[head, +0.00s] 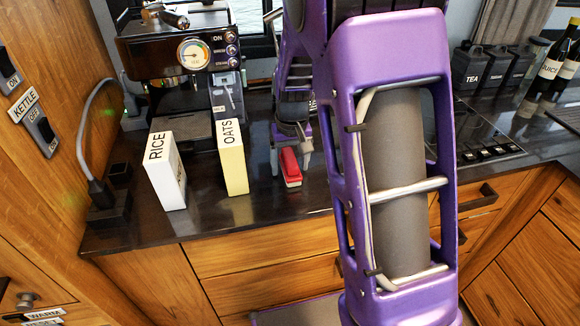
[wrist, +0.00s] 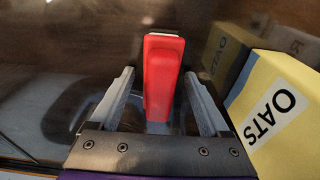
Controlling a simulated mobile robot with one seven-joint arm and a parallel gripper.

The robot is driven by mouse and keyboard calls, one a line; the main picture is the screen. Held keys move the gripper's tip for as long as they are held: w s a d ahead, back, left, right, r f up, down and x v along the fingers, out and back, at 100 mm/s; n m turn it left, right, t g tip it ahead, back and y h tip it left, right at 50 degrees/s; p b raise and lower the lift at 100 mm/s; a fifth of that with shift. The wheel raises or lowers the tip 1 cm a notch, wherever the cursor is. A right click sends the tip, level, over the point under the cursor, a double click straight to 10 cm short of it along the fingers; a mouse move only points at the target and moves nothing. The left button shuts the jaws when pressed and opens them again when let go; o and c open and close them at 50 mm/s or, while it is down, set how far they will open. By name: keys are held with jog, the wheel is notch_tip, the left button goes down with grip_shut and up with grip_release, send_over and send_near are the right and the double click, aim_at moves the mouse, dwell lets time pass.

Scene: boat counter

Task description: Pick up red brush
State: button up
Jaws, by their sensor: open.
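The red brush (head: 290,166) lies on the dark counter to the right of the OATS box in the head view. It has a red body and a pale strip along its lower edge. In the wrist view, the red brush (wrist: 162,75) lies between the two fingers of my gripper, with dark gaps on both sides. My gripper (head: 290,160) is open and low over the counter, its fingers on either side of the brush. In the wrist view, my gripper (wrist: 160,100) points along the brush, whose near end is hidden by the gripper body.
The yellow OATS box (head: 234,160) stands close beside my gripper, and it shows at the right of the wrist view (wrist: 280,110). The white RICE box (head: 166,172) stands farther left. A coffee machine (head: 185,60) is behind them. A cooktop (head: 485,135) lies at the right.

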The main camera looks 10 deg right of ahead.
aim_at(290, 157)
grip_shut()
dwell(0.4)
notch_tip(290, 157, up, 10)
jog(key=shift+f+p, duration=0.1)
jog(key=shift+p, duration=0.4)
jog(key=shift+s, duration=0.15)
